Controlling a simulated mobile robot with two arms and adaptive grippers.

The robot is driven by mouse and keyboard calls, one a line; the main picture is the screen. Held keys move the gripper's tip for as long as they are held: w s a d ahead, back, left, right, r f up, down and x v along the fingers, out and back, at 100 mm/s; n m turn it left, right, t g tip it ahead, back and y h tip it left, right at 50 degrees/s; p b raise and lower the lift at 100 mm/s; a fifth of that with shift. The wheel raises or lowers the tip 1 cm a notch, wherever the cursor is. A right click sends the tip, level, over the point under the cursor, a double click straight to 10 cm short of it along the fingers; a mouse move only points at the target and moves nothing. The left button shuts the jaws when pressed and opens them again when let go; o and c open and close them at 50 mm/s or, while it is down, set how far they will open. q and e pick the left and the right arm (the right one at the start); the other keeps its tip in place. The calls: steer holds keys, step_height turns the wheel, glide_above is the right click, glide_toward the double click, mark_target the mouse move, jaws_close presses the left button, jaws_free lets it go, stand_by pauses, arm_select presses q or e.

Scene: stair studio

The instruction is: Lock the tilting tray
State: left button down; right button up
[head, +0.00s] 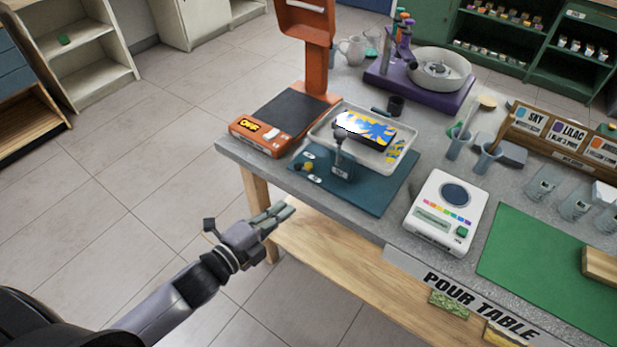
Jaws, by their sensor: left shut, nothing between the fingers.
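The tilting tray (402,157) is pale and shallow, and stands on a dark teal base (384,199) on the grey table. A block with a blue, yellow and white painted top (366,128) sits in it. A grey lever with a round knob (339,133) stands upright at the tray's near side. Small labels and a yellow part lie on the base left of the lever; the label text is too small to read. My left gripper (289,210) is shut and empty, in front of the table's near left edge, apart from the tray and lever. My right gripper is not in view.
An orange and black device (262,139) with a tall post stands left of the tray. A white device with coloured buttons (447,212) stands to the right, beside a green mat (546,262). Cups and a purple turntable stand behind. Floor left of the table is clear.

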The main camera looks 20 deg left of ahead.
arm_select(q)
steer(key=shift+w, duration=0.1)
steer(key=x, duration=0.4)
steer(key=a+p+x, duration=0.1)
steer(key=x, duration=0.3)
steer(key=p+x, duration=0.1)
steer(key=x, duration=0.3)
steer(key=shift+w+a+f, duration=0.1)
steer(key=shift+w+a, duration=0.25)
steer(key=shift+a, duration=0.05)
steer(key=shift+w+a+f, duration=0.2)
steer(key=shift+w+a, duration=0.1)
steer(key=shift+w, duration=0.2)
steer(key=shift+d, duration=0.1)
steer(key=shift+d+n+y, duration=0.15)
steer(key=shift+n+y, duration=0.25)
